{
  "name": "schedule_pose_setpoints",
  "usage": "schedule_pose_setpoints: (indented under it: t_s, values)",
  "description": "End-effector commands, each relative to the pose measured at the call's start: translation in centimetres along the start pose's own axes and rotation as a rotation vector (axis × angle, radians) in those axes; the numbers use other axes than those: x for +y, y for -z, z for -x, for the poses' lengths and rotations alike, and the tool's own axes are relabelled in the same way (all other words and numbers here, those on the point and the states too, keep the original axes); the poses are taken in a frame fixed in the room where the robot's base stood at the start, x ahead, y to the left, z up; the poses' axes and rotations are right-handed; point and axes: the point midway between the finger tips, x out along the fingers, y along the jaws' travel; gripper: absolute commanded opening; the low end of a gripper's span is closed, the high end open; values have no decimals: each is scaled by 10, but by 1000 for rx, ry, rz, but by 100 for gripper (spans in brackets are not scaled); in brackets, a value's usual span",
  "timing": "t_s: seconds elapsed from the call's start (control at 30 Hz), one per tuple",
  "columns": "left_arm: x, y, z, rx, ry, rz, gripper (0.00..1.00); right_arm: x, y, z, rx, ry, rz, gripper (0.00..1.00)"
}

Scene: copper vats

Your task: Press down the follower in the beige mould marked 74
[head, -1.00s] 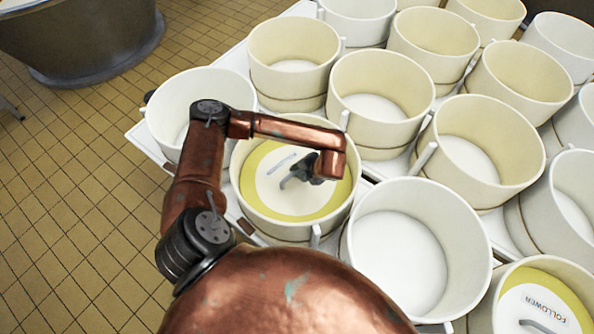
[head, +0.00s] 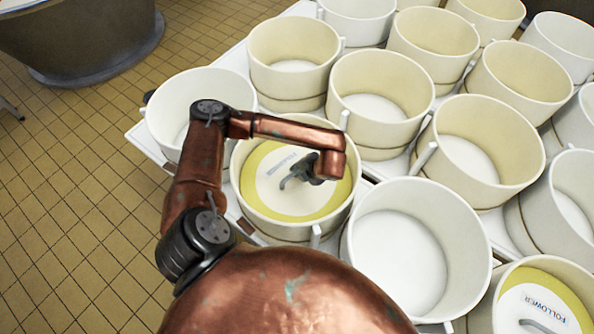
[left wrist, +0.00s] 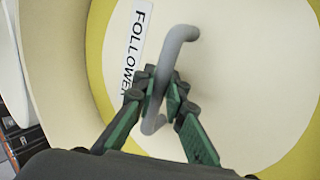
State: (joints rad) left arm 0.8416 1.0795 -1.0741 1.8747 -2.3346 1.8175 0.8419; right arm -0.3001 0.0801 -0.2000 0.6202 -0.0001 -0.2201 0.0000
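A round cream follower with a yellow ring (head: 262,195) sits inside a beige mould (head: 240,212) in front of me in the head view. Its FOLLOWER label and grey bar handle (left wrist: 180,36) show large in the left wrist view. My left gripper (head: 290,181) is over the follower's middle. In the left wrist view its green-padded fingers (left wrist: 161,92) are closed on either side of the handle. The follower is below the mould's rim. No number 74 is readable on this mould. My right gripper is not in view.
Several empty beige and white moulds stand close around on the pale table, including a white one (head: 465,235) to the right. Another follower (head: 540,305) sits in a mould at bottom right. Tiled floor (head: 70,200) is open at left, with a large vat (head: 85,40) behind.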

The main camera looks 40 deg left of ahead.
Motion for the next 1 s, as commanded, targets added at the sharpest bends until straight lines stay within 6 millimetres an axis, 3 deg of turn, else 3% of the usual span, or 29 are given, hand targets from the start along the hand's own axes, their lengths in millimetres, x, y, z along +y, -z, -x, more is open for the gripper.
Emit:
schedule_pose_setpoints:
  t_s: [0.3,0.67,0.87,1.0]
  values:
    - [-2,1,0,3,3,-4,32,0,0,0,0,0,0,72]
    - [0,0,5,-1,1,-1,32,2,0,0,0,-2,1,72]
    - [-1,-1,36,-4,2,-2,32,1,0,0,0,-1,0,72]
    - [-1,-2,69,-5,3,-2,32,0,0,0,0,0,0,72]
